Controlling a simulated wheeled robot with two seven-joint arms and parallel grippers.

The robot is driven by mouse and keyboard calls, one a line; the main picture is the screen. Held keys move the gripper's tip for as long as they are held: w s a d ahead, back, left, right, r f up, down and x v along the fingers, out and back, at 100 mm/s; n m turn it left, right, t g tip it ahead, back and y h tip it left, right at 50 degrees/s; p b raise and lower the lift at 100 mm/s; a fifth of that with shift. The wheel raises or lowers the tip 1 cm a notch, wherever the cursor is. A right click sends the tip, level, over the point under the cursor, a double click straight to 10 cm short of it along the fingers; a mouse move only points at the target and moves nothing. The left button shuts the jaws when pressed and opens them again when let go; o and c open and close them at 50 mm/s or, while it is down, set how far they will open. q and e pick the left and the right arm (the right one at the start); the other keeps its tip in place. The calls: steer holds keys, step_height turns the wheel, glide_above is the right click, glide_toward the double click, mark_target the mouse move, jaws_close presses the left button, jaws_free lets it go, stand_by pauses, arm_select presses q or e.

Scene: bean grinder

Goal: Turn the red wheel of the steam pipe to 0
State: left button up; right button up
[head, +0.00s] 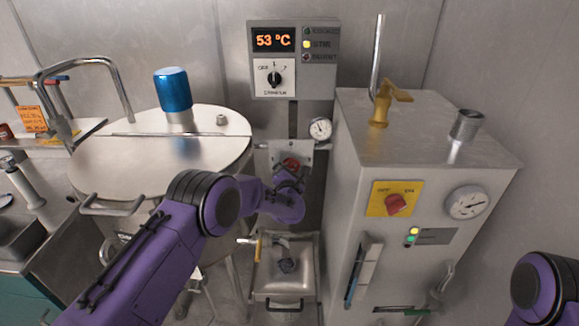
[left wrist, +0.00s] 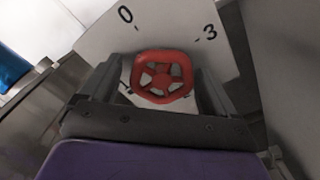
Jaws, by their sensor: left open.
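The red wheel (left wrist: 162,77) shows in the left wrist view in front of a pale plate (left wrist: 185,28) marked 0 at the upper left and 3 at the right. In the head view the red wheel (head: 291,164) is partly hidden behind my left arm, below the round gauge. My left gripper (left wrist: 152,92) is open, with one finger on each side of the wheel; I cannot tell whether they touch it. In the head view my left gripper (head: 289,178) is small and partly hidden by its own wrist. My right gripper is out of view; only part of that arm shows at the lower right.
A control box (head: 291,60) reading 53 °C is on the wall above. A lidded metal tank (head: 160,150) with a blue cap stands left. A grey machine cabinet (head: 430,140) with a red knob stands right. A small lidded metal box (head: 284,272) is below the wheel.

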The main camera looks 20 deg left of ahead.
arm_select(q)
steer(key=shift+f, duration=0.1)
steer(key=c, duration=1)
steer(key=shift+o, duration=0.2)
